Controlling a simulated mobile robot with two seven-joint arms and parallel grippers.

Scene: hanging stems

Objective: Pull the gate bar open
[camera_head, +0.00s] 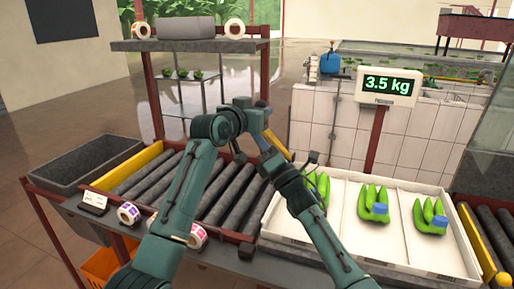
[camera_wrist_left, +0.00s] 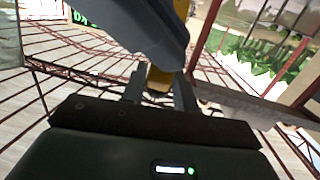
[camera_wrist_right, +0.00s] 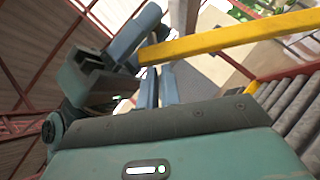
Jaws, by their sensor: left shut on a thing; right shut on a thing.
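The yellow gate bar (camera_head: 278,143) shows in part beside my grippers, at the roller conveyor's right end. In the right wrist view the bar (camera_wrist_right: 230,38) runs from the fingertips up to the right. My right gripper (camera_wrist_right: 158,75) is shut on it near its left end. In the left wrist view a yellow piece of the bar (camera_wrist_left: 160,78) sits between the fingers of my left gripper (camera_wrist_left: 159,90), which is shut on it. The two grippers are close together, and my arms hide much of the bar in the head view.
A white tray (camera_head: 345,215) with green banana bunches (camera_head: 373,202) lies to the right, under a scale display (camera_head: 387,86) reading 3.5 kg. Bare rollers (camera_head: 233,190) lie at centre. A grey bin (camera_head: 85,160) is left. A shelf (camera_head: 190,45) stands behind.

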